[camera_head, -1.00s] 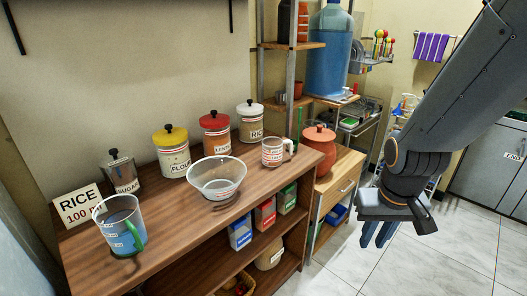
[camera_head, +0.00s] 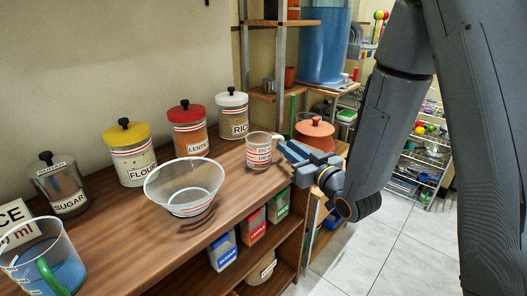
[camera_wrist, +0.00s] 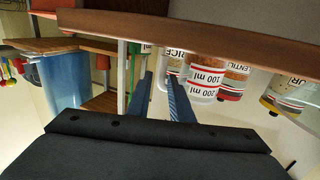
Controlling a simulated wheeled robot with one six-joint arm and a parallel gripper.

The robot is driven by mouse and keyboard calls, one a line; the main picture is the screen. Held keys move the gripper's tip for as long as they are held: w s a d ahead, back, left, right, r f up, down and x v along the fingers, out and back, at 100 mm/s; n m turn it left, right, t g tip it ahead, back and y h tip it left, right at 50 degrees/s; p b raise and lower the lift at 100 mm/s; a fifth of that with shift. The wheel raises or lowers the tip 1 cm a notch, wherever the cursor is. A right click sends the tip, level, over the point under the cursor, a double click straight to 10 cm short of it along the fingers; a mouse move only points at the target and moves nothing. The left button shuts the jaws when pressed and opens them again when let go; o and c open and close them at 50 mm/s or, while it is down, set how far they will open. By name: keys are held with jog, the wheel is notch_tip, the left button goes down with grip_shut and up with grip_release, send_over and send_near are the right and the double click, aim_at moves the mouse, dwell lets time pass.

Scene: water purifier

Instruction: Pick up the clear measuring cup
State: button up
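The clear measuring cup (camera_head: 259,152) with red markings stands upright on the wooden shelf top, near its right end. Its handle points right, toward my gripper (camera_head: 285,150). My gripper's blue fingers are apart and empty, reaching in from the right close to the handle. The handle appears between the fingers (camera_wrist: 160,92) in that view. I cannot tell whether they touch it.
A glass bowl (camera_head: 184,188) stands left of the cup. Jars of rice (camera_head: 233,118), lentils (camera_head: 190,132), flour (camera_head: 133,158) and sugar (camera_head: 62,188) line the wall. A second measuring cup (camera_head: 45,265) with blue liquid is at front left. An orange pot (camera_head: 315,133) stands behind my gripper.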

jog(key=shift+w+a+r, duration=0.1)
jog(key=shift+w+a, duration=0.1)
jog(key=shift+x, duration=0.9)
jog(key=x, duration=0.1)
jog(key=b+x, duration=0.1)
jog(key=x, duration=0.3)
jog(key=shift+s+f+b, duration=0.1)
jog(key=shift+f+b, duration=0.3)
jog(key=shift+w+a, duration=0.2)
jog(key=shift+w, duration=0.1)
grip_shut()
